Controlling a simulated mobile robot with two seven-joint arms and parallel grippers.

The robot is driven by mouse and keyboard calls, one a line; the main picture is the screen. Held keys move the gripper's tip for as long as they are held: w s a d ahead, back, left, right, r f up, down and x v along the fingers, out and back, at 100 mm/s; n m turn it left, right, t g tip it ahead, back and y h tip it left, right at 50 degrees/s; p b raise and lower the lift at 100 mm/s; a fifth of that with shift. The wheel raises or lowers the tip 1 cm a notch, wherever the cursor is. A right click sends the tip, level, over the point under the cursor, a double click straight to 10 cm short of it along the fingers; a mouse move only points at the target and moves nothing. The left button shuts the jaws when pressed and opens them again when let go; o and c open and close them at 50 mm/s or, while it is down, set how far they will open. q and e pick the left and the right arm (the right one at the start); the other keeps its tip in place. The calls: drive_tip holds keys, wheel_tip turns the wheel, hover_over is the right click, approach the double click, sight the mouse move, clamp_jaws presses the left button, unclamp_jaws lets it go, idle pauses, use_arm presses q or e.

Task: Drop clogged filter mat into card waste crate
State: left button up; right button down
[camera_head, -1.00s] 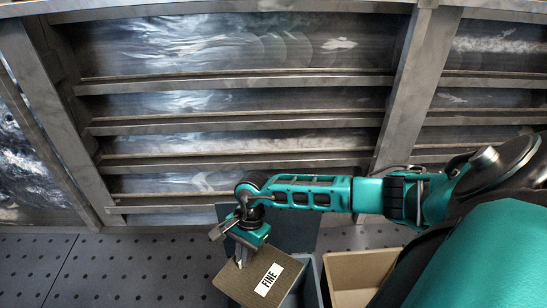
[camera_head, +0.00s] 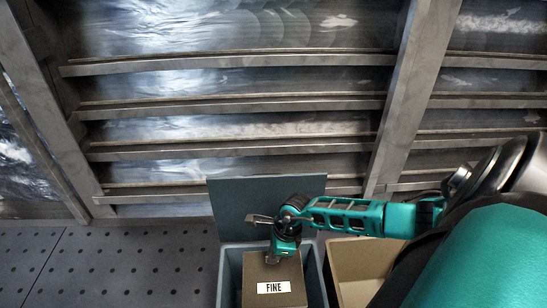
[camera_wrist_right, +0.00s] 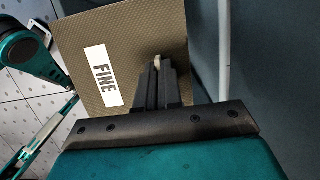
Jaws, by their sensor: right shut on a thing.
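A flat brown mat labelled FINE (camera_head: 273,272) hangs from my right gripper (camera_head: 275,256). In the right wrist view my fingers (camera_wrist_right: 157,72) are closed on the mat (camera_wrist_right: 135,38), its label facing the camera. In the head view the mat is over the opening of a blue-grey crate (camera_head: 227,277); its lower edge against the crate's inside cannot be made out. A tan, card-coloured crate (camera_head: 362,260) stands just right of it, partly behind my right arm. My left gripper is not in view.
A blue-grey upright panel (camera_head: 238,205) stands behind the blue-grey crate, close to my right gripper. Metal framed shelving or louvres (camera_head: 230,150) fill the back. The dark perforated floor (camera_head: 120,260) at left is clear.

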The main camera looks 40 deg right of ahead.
drive_tip(key=shift+f, duration=0.5)
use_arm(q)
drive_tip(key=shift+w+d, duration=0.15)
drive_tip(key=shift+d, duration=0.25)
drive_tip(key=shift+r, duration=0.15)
use_arm(e)
drive_tip(key=c, duration=1.2)
unclamp_jaws()
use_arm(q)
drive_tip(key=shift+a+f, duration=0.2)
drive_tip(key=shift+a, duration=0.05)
use_arm(e)
drive_tip(key=p+v, duration=0.3)
drive_tip(key=v, duration=0.4)
drive_tip(key=shift+r, duration=0.2)
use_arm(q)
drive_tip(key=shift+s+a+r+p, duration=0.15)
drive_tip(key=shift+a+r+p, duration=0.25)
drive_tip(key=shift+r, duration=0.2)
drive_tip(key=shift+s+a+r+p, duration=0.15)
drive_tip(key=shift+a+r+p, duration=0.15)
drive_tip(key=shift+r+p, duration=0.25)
use_arm(e)
drive_tip(key=v, duration=0.5)
drive_tip(key=shift+s+r, duration=0.1)
drive_tip(key=shift+r, duration=0.15)
